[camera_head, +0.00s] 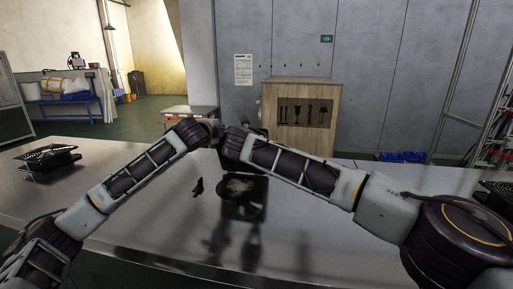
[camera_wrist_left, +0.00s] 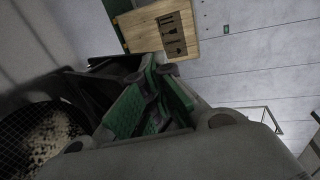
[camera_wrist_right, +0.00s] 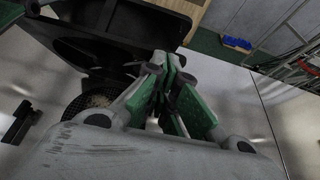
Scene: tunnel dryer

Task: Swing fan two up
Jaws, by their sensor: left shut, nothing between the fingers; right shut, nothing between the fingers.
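A black fan (camera_head: 243,188) stands in the middle of the table, with a round grille facing up at its front. Its black housing (camera_wrist_right: 120,45) fills the upper left of the right wrist view, and the grille (camera_wrist_left: 38,140) shows at the left of the left wrist view. My left gripper (camera_head: 216,130) is at the fan's back, its green-padded fingers shut and empty, close to the housing. My right gripper (camera_wrist_right: 168,90) is also shut and empty beside the housing; in the head view my right arm hides its fingers. I cannot tell whether either touches the fan.
Another black fan (camera_head: 48,158) lies at the table's left, and part of one (camera_head: 498,190) shows at the right edge. A small black piece (camera_head: 198,187) is left of the middle fan. A wooden crate (camera_head: 300,95) stands behind the table (camera_head: 150,240). The front table surface is clear.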

